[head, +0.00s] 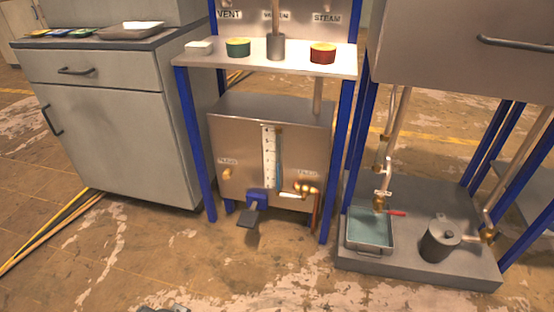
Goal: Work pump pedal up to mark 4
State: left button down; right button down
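The pump pedal (248,218) is a dark flat plate on a blue bracket. It sticks out low at the front of a steel pump box (230,135) under the blue-legged stand, and tilts down toward the floor. A white scale (268,157) with small marks runs up the front of the box, with a narrow blue-grey tube (279,160) beside it. The level against the marks is too small to read. Neither gripper shows clearly. Only a dark piece of hardware peeks in at the bottom edge, and nothing is seen touching the pedal.
A brass valve (307,188) with a pale handle and copper pipe sits right of the pedal. A grey platform (415,265) at right holds a water tray (370,246) and a metal pot (438,241). A grey cabinet (110,140) stands left. The floor before the pedal is clear.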

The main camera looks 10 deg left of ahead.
aim_at(248, 219)
jog(key=i+j+z, duration=0.1)
jog(key=i+j, duration=0.15)
jog(key=i+j+z, duration=0.15)
jog(key=j, duration=0.25)
jog(key=i+j+z, duration=0.1)
jog(key=i+j, duration=0.25)
jog(key=i+j+z, duration=0.15)
jog(key=j, duration=0.3)
jog(key=i+j+z, duration=0.1)
jog(key=i+j, duration=0.15)
jog(key=j, duration=0.15)
